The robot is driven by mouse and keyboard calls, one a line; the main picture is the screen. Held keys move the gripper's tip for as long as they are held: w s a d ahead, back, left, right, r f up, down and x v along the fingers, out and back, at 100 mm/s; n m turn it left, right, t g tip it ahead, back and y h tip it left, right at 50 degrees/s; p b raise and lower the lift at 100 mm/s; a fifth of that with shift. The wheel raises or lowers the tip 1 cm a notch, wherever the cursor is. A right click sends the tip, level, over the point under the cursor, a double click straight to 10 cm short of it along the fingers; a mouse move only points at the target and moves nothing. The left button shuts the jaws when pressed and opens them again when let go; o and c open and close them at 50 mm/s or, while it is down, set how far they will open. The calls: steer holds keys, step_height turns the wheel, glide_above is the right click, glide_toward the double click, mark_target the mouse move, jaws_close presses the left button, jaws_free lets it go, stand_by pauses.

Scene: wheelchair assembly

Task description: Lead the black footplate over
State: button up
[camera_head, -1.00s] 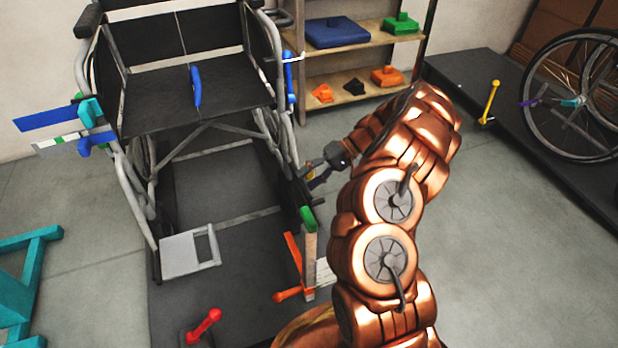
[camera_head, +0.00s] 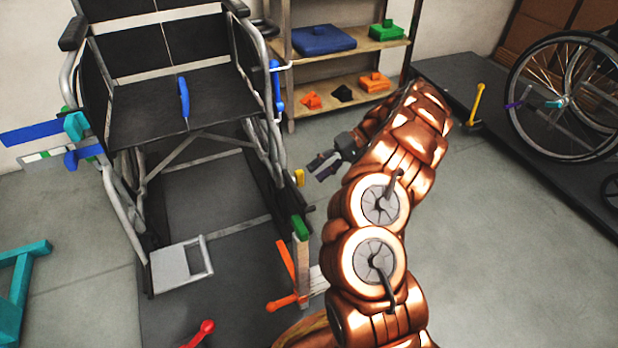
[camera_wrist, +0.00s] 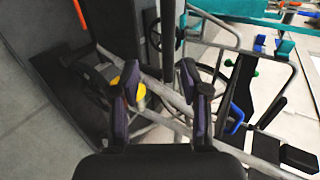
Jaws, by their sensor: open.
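The wheelchair (camera_head: 180,105) stands at the left of the head view, with a light grey footplate (camera_head: 178,268) at its front left. A dark, narrow part (camera_head: 272,198) on its front right side may be the black footplate; I cannot tell for sure. A yellow piece (camera_head: 299,178) sits at its outer edge and also shows in the wrist view (camera_wrist: 138,91). My gripper (camera_head: 317,168) is open and empty, just right of the yellow piece and apart from it in the head view. In the wrist view, a grey tube passes behind the open fingers (camera_wrist: 158,85).
A post with a green top (camera_head: 300,228) and orange handles stands in front of the chair's right side. A red-handled lever (camera_head: 202,331) is at the front. A wooden shelf (camera_head: 345,52) stands behind. A platform with a wheel (camera_head: 563,98) is at the right.

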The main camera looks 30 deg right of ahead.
steer(key=shift+v, duration=2.4)
steer(key=s+a+r+n+g+h+p, duration=0.1)
steer(key=s+a+r+p, duration=0.2)
steer(key=a+r+p, duration=0.6)
steer(key=s+a+r+n+g+h+p, duration=0.15)
steer(key=s+a+r+p, duration=0.35)
steer(key=r, duration=0.8)
steer(key=s+a+r+n+g+h+p, duration=0.15)
steer(key=a+r+p, duration=0.35)
steer(key=a+r, duration=0.5)
steer(key=s+a+r+m+h+p, duration=0.1)
steer(key=s+a+r+h+p, duration=0.2)
steer(key=s+r+p, duration=0.85)
steer(key=s+d+r+m+h+p, duration=0.1)
steer(key=s+d+r+h+p, duration=0.1)
steer(key=s+r+p, duration=0.2)
steer(key=s+d+r+m+t+h+p, duration=0.1)
steer(key=s+r+p, duration=0.3)
steer(key=s+p, duration=0.4)
steer(key=shift+s+d+h, duration=0.7)
steer(key=shift+d+h, duration=0.2)
